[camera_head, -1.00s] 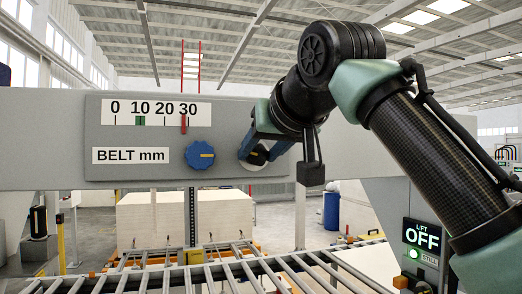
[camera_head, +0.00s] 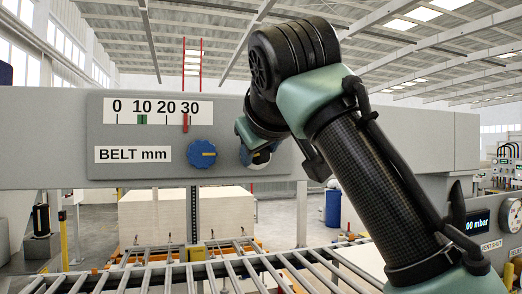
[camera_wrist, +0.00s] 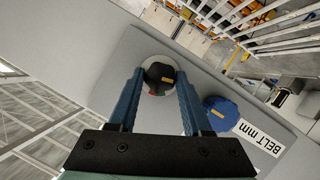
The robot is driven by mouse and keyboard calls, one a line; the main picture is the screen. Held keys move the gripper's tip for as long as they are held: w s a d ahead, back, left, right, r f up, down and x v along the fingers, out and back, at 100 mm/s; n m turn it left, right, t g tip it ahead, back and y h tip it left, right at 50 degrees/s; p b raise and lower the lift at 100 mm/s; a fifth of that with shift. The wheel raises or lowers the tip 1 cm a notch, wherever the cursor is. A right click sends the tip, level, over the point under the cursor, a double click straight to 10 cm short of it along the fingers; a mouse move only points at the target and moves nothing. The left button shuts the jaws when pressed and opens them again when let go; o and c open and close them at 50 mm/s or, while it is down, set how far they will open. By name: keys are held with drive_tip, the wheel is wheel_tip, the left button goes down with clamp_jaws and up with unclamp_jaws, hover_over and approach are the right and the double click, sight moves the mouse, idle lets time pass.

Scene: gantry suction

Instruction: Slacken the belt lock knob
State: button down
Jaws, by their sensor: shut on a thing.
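The black lock knob (camera_wrist: 158,73) with a yellow mark sits on a pale round disc with a red and a green patch on the grey panel. In the wrist view the blue fingers of my gripper (camera_wrist: 159,80) lie on both sides of it, shut on it. In the head view my gripper (camera_head: 256,153) covers most of the knob, and only part of the pale disc (camera_head: 262,158) shows. The blue knob (camera_head: 202,154) with a yellow mark is just left of my gripper, apart from it. It also shows in the wrist view (camera_wrist: 221,112).
The belt scale (camera_head: 151,111) has a red pointer at 30 and a green mark at 10. A roller conveyor (camera_head: 215,272) runs below the panel. A gauge (camera_head: 509,214) and an mbar display (camera_head: 478,224) stand at the right, partly behind my arm.

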drive_tip(key=shift+r, duration=0.1)
idle(0.3)
drive_tip(key=shift+c, duration=1.7)
unclamp_jaws()
drive_tip(key=shift+s, duration=0.1)
drive_tip(key=b+v, duration=0.5)
drive_tip(key=v, duration=0.7)
drive_tip(key=shift+s+b, duration=0.35)
drive_tip(key=shift+s, duration=0.05)
drive_tip(key=shift+w, duration=0.1)
